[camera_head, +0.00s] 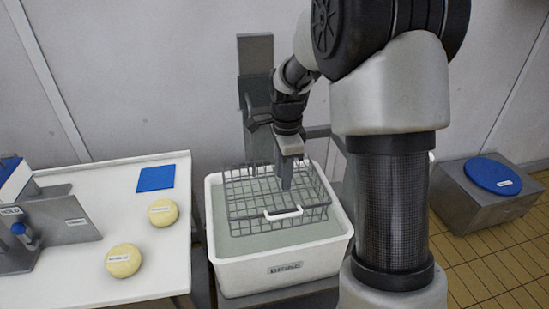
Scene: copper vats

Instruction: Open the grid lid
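The grey wire grid lid (245,205) lies level over a white tub (280,262) in the middle of the camera_head view. It forms a shallow basket with a white handle (284,214) at its near edge. My gripper (286,184) points down over the middle of the grid, behind the white handle and apart from it in the picture. Its fingers overlap the wires, so I cannot tell whether they touch the grid or how far apart they are. I see nothing held.
A white table (170,260) stands at left with two yellow cheese-like rounds (123,260), a blue square (156,178) and a grey metal device (50,230). A grey box (480,205) with a blue disc (492,176) stands at right. The wall is close behind the tub.

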